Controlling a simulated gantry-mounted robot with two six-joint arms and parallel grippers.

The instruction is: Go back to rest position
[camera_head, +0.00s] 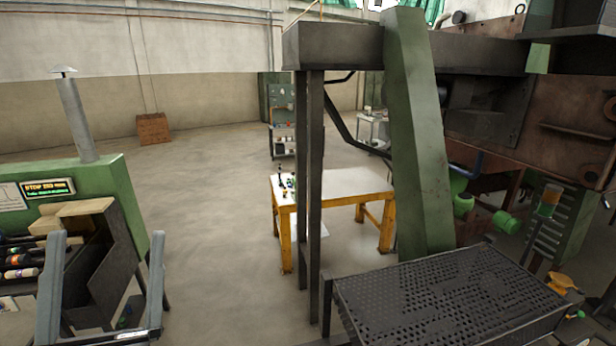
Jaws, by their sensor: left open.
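My left gripper (107,240) shows at the bottom left of the head view, with its two grey fingers upright and wide apart. I see nothing held between them. Behind the fingers is the green billet furnace (125,200) with a lit display (48,188), a chimney pipe (76,118) and a dark chute (112,255). The fingers overlap the furnace front in the picture; I cannot tell how far apart they are. My right gripper is not in view.
A dark perforated table (450,295) stands at the lower right, beside a green slanted column (418,130) and dark posts (309,190). A yellow-legged workbench (345,182) stands behind. A wooden crate (153,129) sits far back. The floor (210,220) between furnace and posts is clear.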

